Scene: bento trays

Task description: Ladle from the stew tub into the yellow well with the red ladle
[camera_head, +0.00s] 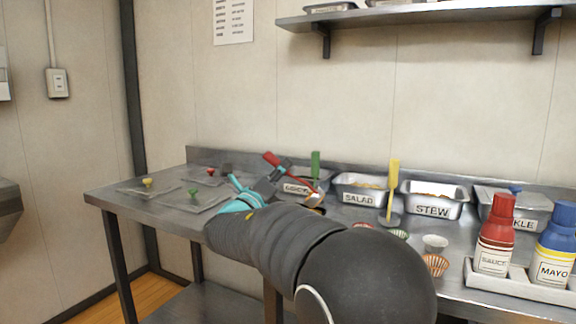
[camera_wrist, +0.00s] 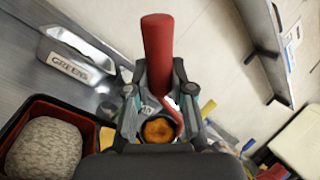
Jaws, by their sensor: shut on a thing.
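My gripper (camera_head: 268,185) is shut on the red ladle (camera_head: 272,158), over the table left of the tubs. In the wrist view the ladle's red handle (camera_wrist: 158,50) stands between the fingers, and orange-brown food (camera_wrist: 158,130) shows in the bowl beyond them. The stew tub (camera_head: 433,211) is open, to the right of the salad tub. In the wrist view a yellow patch (camera_wrist: 107,137) beside a red-lined compartment (camera_wrist: 14,126) holding a pale, grainy mound may be the yellow well. My arm hides the bento tray in the head view.
The greens tub (camera_wrist: 72,62) is near my gripper. A salad tub (camera_head: 359,198) and an upright yellow-handled utensil (camera_head: 393,178) stand left of the stew. Small cups (camera_head: 435,242), a sauce bottle (camera_head: 496,240) and a mayo bottle (camera_head: 557,243) are at right. Flat knobbed lids (camera_head: 195,200) lie at left.

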